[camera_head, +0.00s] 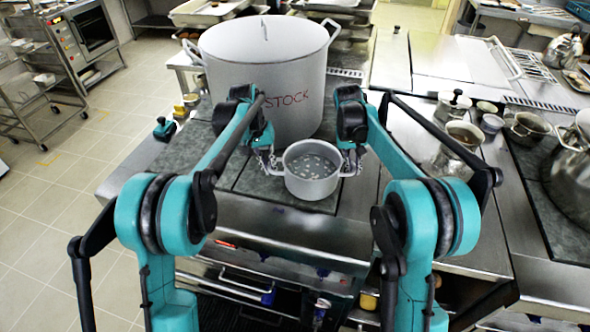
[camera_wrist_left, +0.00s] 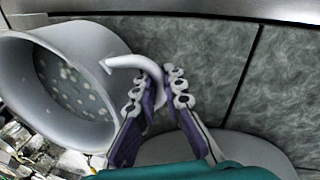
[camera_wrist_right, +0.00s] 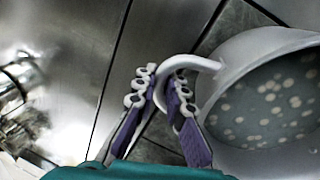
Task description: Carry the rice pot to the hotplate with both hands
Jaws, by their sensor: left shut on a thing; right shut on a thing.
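The rice pot (camera_head: 313,187) is a small grey pot with two side handles and pale bits in grey liquid. It looks about level, in front of the big stockpot, over dark plates (camera_head: 258,181). I cannot tell whether its base touches them. My left gripper (camera_head: 268,160) is shut on its left handle, and the left wrist view shows this handle (camera_wrist_left: 124,62) between the fingers (camera_wrist_left: 160,82). My right gripper (camera_head: 353,158) is shut on the right handle, which also shows in the right wrist view (camera_wrist_right: 200,63) between the fingers (camera_wrist_right: 162,82).
A large stockpot (camera_head: 262,90) marked STOCK stands just behind the rice pot, close to both arms. Metal jugs (camera_head: 452,150) and small pots (camera_head: 528,128) stand on the counter at the right. A bare steel strip (camera_head: 358,195) lies right of the rice pot.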

